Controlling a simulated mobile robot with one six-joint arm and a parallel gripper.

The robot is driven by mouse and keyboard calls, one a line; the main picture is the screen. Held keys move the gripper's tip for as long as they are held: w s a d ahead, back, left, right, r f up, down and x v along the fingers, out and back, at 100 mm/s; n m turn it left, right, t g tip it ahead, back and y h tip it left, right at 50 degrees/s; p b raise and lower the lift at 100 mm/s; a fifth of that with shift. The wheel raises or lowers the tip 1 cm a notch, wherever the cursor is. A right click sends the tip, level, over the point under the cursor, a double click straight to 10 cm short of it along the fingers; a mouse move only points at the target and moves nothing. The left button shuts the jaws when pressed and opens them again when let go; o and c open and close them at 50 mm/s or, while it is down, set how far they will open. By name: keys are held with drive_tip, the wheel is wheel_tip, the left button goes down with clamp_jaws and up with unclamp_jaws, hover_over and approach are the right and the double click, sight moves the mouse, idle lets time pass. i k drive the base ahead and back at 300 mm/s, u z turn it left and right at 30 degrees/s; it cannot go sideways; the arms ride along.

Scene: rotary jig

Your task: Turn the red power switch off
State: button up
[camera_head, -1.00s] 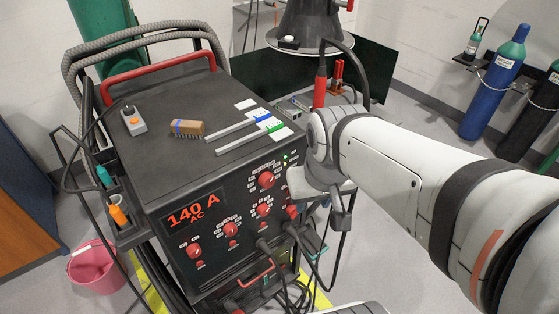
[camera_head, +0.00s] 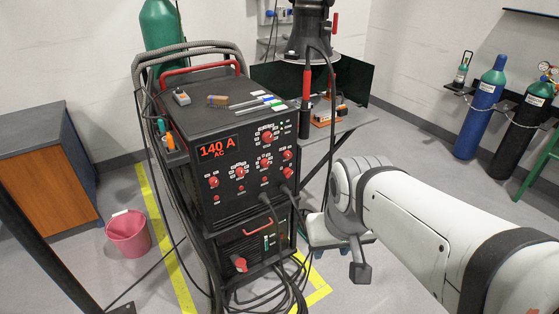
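The black welding machine (camera_head: 205,165) stands left of centre with a lit "140 A AC" display (camera_head: 218,148) and several red knobs on its front. On the lower unit (camera_head: 225,244) a larger red rotary knob (camera_head: 239,263) sits at the bottom left; it looks like the power switch, but its setting is too small to read. My arm reaches in from the right. Its end, with my gripper (camera_head: 360,270), is to the right of the lower unit, apart from the red knob. The fingers do not show clearly, so I cannot tell whether they are open.
Dark cables (camera_head: 272,275) hang and coil in front of the lower unit's right side. A grey table (camera_head: 345,130) stands behind my arm's end. A pink bucket (camera_head: 128,236) and a wooden cabinet (camera_head: 45,190) are at left. Gas cylinders (camera_head: 481,110) stand at the right wall.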

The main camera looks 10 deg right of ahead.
sight(288, 172)
drive_tip(key=z, duration=0.45)
drive_tip(key=k, duration=0.1)
drive_tip(key=u, duration=1.05)
drive_tip(key=i, duration=1)
drive_tip(key=u, duration=0.05)
